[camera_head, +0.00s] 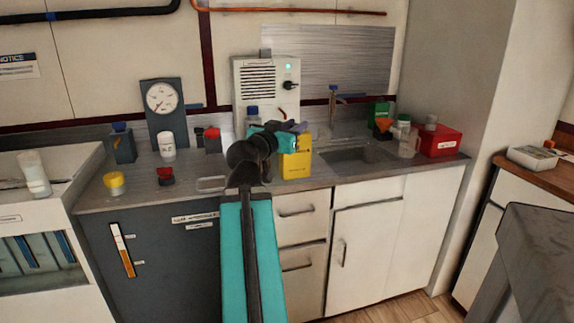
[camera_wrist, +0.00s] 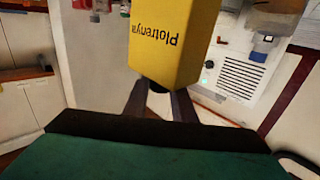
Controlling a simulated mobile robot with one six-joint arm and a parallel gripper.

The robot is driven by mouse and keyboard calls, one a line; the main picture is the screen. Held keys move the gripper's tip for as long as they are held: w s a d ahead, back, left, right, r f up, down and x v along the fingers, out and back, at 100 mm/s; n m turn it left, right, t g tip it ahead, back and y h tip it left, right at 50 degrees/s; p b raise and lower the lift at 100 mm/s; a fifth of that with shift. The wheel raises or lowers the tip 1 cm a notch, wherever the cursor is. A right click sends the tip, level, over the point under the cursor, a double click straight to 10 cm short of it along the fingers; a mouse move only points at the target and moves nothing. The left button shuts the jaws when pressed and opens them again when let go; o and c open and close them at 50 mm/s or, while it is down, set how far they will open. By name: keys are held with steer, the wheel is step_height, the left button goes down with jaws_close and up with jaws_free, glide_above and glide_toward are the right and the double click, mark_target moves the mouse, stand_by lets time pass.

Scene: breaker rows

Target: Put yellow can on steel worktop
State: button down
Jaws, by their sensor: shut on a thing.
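The yellow can (camera_head: 297,164) is box-shaped and stands upright in the head view, in front of the steel worktop's middle section. In the wrist view the yellow can (camera_wrist: 172,45) fills the upper middle, with dark lettering that reads upside down. My gripper (camera_head: 296,130) is at the can's top, and its two dark fingers (camera_wrist: 158,92) are shut on the narrow neck or cap. The steel worktop (camera_head: 128,192) runs along the wall above dark and white cabinets. I cannot tell whether the can's base touches the worktop or hangs above it.
A sink (camera_head: 358,154) lies right of the can, with a red box (camera_head: 438,140) beyond it. A yellow jar (camera_head: 114,183), a red-and-black item (camera_head: 165,176) and a white bottle (camera_head: 167,146) stand on the left. Bare worktop shows between them and my arm.

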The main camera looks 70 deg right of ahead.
steer(key=shift+r, duration=0.1)
steer(key=d+p, duration=0.3)
steer(key=shift+w, duration=0.15)
steer(key=shift+p, duration=0.55)
steer(key=d+p, duration=0.1)
steer(key=p, duration=0.3)
steer(key=shift+w+d, duration=0.1)
steer(key=d+p, duration=0.1)
steer(key=p, duration=0.5)
steer(key=shift+w+p, duration=0.15)
steer(key=shift+p, duration=0.2)
